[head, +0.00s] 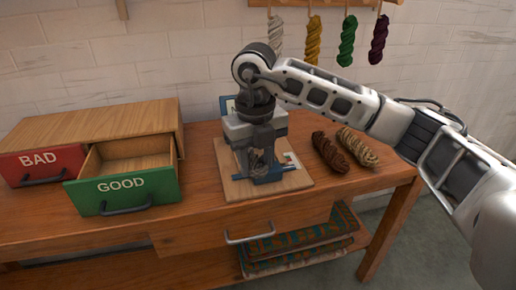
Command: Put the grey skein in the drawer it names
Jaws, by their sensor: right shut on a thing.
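My right gripper (260,172) points down over a wooden board (232,188) on the bench. It is shut on a greyish thing, which looks like the grey skein (257,157) and is mostly hidden by the fingers. I cannot tell whether the skein touches the board. The green drawer marked GOOD (122,190) is pulled out, and its visible inside is empty. The red drawer marked BAD (40,164) is shut. Both are in a wooden cabinet (110,128) at the left. My left gripper is not in view.
A dark brown skein (330,152) and a tan skein (358,147) lie right of the board. Several skeins, one pale grey (275,36), hang from a wall rail. A small sign (227,105) is partly hidden behind my gripper. Folded cloth (300,240) lies on the lower shelf.

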